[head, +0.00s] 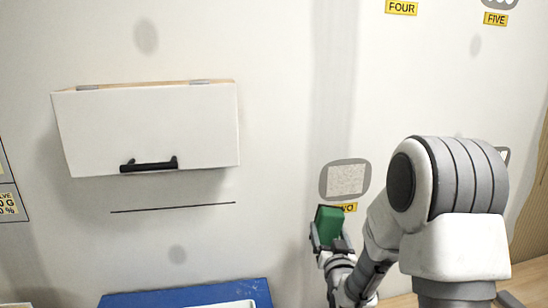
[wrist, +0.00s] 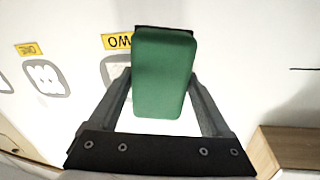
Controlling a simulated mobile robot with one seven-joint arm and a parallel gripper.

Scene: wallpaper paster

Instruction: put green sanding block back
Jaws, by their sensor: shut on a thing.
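The green sanding block (head: 329,222) is held up in front of the pale wall, with a dark layer along one edge. My gripper (head: 327,242) is shut on it. The wrist view shows the block (wrist: 163,72) between the two fingers of my gripper (wrist: 161,90), its dark edge at the far end. In the head view the block is just below a grey-outlined patch (head: 345,180) and covers part of the yellow TWO label (head: 349,207). Whether the block touches the wall cannot be told.
A white wall cabinet (head: 150,128) with a black handle (head: 149,165) hangs at left, shut. A thin dark line (head: 173,207) runs below it. A blue-edged thing (head: 190,294) is at the bottom. Labels FOUR (head: 401,7) and FIVE (head: 495,18) are high right. A wooden box-like piece (wrist: 290,148) shows in the wrist view.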

